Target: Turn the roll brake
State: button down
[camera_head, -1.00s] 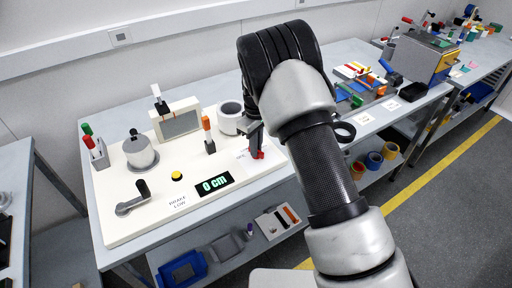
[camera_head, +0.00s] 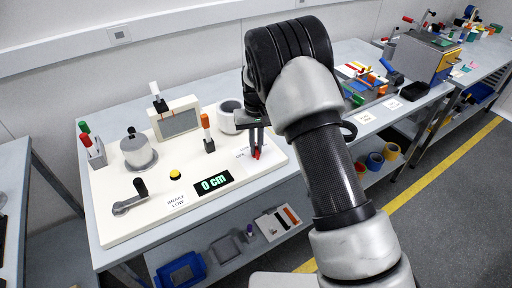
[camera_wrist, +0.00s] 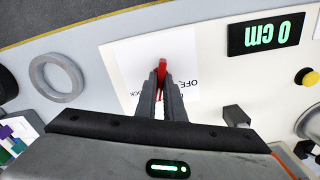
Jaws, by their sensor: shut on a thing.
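A small red handle (camera_head: 257,155) stands on a white label near the right end of the cream panel (camera_head: 120,222). In the wrist view the red handle (camera_wrist: 162,68) sits between the tips of my gripper (camera_wrist: 160,82). My gripper (camera_head: 256,148) points down and is shut on the red handle. The label (camera_wrist: 127,62) shows "OFF" and part of another word beside the fingers. The fingers hide the lower part of the handle.
A display (camera_head: 212,183) reads "0 cm". A yellow button (camera_head: 175,174), a dark crank (camera_head: 130,197), a pot-like cylinder (camera_head: 138,152), a grey-framed screen (camera_head: 178,118), an orange-topped post (camera_head: 207,132) and a white ring roll (camera_head: 231,117) stand on the panel.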

jog(key=m, duration=0.4)
jog(key=shift+m, duration=1.9)
jog(key=c, duration=1.9)
grip_release()
jog(key=shift+o, duration=0.2)
notch_tip(320, 180, up, 18)
jog(key=shift+f, duration=0.25)
